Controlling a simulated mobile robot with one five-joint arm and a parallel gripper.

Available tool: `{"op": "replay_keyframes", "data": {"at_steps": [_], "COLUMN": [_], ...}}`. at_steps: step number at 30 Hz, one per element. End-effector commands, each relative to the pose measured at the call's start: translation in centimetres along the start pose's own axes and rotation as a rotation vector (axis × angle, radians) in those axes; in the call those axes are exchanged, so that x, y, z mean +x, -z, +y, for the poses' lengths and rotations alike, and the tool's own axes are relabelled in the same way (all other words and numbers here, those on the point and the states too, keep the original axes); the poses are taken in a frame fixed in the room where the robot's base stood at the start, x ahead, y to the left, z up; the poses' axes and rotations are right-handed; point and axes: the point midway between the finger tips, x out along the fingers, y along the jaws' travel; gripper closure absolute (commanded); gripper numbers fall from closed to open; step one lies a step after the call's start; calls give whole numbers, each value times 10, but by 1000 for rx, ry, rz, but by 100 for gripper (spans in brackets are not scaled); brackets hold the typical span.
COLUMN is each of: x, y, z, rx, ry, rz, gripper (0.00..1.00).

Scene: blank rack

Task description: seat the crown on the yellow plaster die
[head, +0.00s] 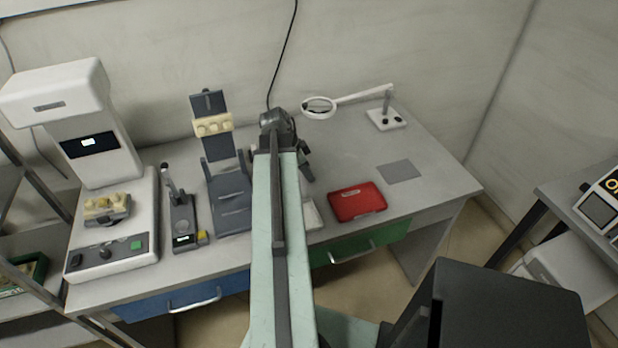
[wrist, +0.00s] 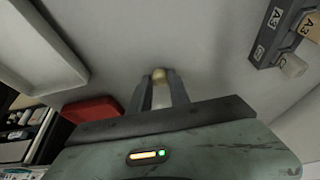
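My gripper (wrist: 163,76) points down over the table in the wrist view. Its two fingers close on a small pale-gold rounded piece, the crown (wrist: 159,75), at the fingertips. In the head view my arm covers most of the gripper, and the crown cannot be made out. The yellow plaster die cannot be picked out for certain. A pale stub (wrist: 293,66) stands beside a dark grey block marked A3 (wrist: 283,28) at the upper right of the wrist view, well apart from the fingers. Its colour is too unclear to name it as the die.
A red case (head: 356,202) and a white tray (wrist: 40,48) lie near the table's front. A magnifier lamp (head: 320,107) stands behind. A grey stand (head: 229,202) with a cream plaster model (head: 213,125) and a white machine (head: 112,243) are left. Table around the grey pad (head: 398,171) is clear.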

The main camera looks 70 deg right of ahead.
Motion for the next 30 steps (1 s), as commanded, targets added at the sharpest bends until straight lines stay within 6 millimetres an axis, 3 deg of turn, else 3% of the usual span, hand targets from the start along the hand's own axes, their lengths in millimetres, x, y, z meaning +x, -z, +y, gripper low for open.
{"op": "replay_keyframes", "data": {"at_steps": [14,30], "x": [-6,-94], "y": [2,37], "z": [0,0], "rx": [-1,-2], "ry": [1,1], "rz": [0,0], "gripper": [100,100]}}
